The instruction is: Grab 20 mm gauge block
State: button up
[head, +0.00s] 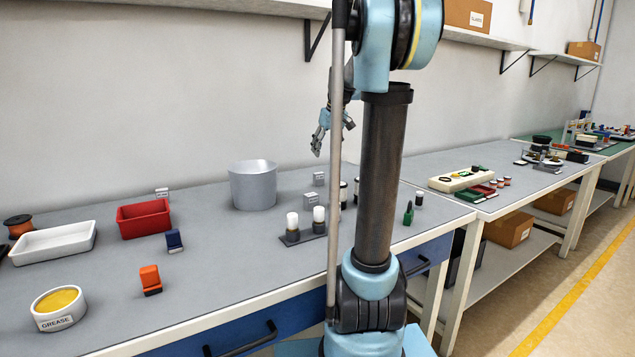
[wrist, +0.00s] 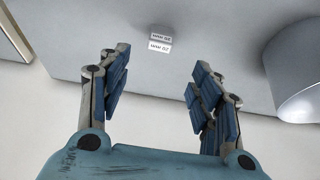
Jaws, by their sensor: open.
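The gauge block is a small grey block with white labels. In the wrist view the gauge block (wrist: 160,41) stands on the bench beyond the fingertips, near the middle between them; its upside-down label seems to read 20 MM. In the head view a small labelled grey block (head: 319,178), right of the grey bucket, appears to be the same one. My gripper (head: 332,137) is above the bench near the wall, over and slightly right of that block. In the wrist view my gripper (wrist: 161,72) is open, with nothing between its fingers.
The grey bucket (head: 253,186) stands left of the block and also shows in the wrist view (wrist: 296,75). White-capped bottles on a dark base (head: 310,236) stand in front. Another small labelled block (head: 162,194) is near a red bin (head: 144,219). A shelf runs above.

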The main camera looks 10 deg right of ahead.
aim_at(319, 185)
jog(key=x, duration=1.4)
jog(key=c, duration=1.2)
